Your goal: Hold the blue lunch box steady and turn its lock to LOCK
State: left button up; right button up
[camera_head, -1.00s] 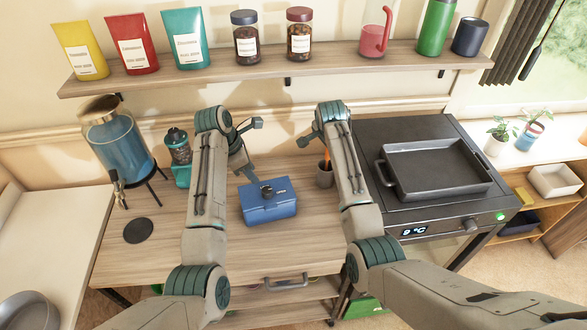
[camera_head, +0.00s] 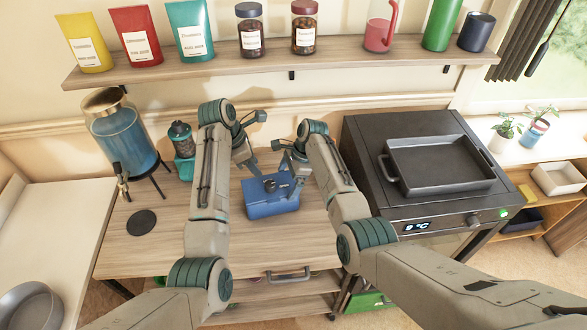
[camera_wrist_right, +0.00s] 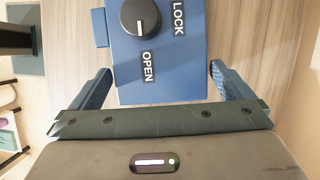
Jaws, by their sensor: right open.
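The blue lunch box (camera_head: 272,208) stands on the wooden table with a dark round knob (camera_head: 269,185) on top. In the right wrist view the box (camera_wrist_right: 160,85) carries the knob (camera_wrist_right: 141,17), with the labels LOCK (camera_wrist_right: 178,17) and OPEN (camera_wrist_right: 147,66). The knob's white mark points toward OPEN. My right gripper (camera_wrist_right: 160,75) is open and empty, its fingers spread near either side of the box; contact cannot be told. In the head view it is over the box's right rear (camera_head: 284,165). My left gripper (camera_head: 256,143) is open and empty behind the box.
A black griddle pan (camera_head: 440,165) sits on the stove to the right. A blue dispenser (camera_head: 122,145) on a stand and a small bottle (camera_head: 182,145) stand to the left. A shelf (camera_head: 280,65) with jars and pouches hangs above.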

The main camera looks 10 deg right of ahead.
jog(key=shift+x, duration=1.85)
